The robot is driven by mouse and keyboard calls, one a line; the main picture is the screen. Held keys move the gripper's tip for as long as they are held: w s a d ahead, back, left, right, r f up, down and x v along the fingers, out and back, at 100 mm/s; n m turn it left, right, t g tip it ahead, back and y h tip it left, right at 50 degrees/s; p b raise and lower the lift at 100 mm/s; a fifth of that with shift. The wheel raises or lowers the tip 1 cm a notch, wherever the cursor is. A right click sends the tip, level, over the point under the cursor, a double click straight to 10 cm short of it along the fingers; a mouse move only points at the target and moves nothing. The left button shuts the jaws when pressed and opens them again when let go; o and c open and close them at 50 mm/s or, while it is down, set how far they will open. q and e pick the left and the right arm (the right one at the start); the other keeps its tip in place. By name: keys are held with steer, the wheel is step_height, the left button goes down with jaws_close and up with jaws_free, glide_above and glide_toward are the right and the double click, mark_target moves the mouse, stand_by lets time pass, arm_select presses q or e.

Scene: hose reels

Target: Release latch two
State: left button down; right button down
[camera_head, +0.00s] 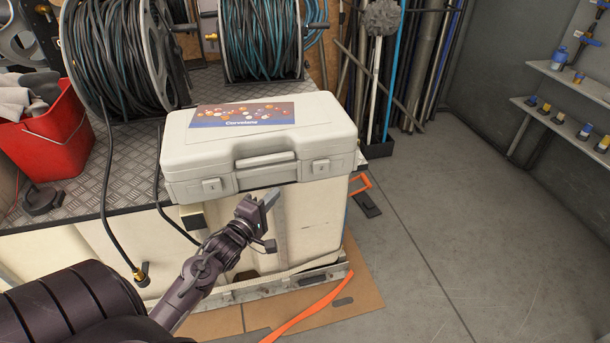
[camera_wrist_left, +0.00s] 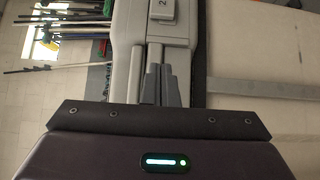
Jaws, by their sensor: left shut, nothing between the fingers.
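A pale grey case (camera_head: 260,150) with a coloured picture label on its lid lies closed on the ribbed metal top. Its front has a middle handle (camera_head: 265,160), a left latch (camera_head: 212,185) and a right latch (camera_head: 321,167). Latch two, marked "2", shows at the top edge of the left wrist view (camera_wrist_left: 163,10); it is the right latch. It appears flat against the case front. My left gripper (camera_head: 270,199) is shut and empty, just below and in front of the handle, left of latch two. Its fingers also show in the left wrist view (camera_wrist_left: 161,86), apart from the latch.
Hose reels (camera_head: 262,40) stand behind the case. A red bucket (camera_head: 55,140) is at the left. A black hose end (camera_head: 140,272) hangs over the cream cabinet front (camera_head: 310,225). An orange strap (camera_head: 310,308) lies below. Floor at right is clear (camera_head: 460,210).

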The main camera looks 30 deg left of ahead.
mark_target(321, 167)
arm_select(q)
steer(key=w, duration=0.9)
steer(key=shift+a, duration=0.4)
steer(key=shift+w+d, duration=1.3)
arm_select(e)
steer(key=shift+w, duration=0.35)
steer(key=shift+s, duration=0.15)
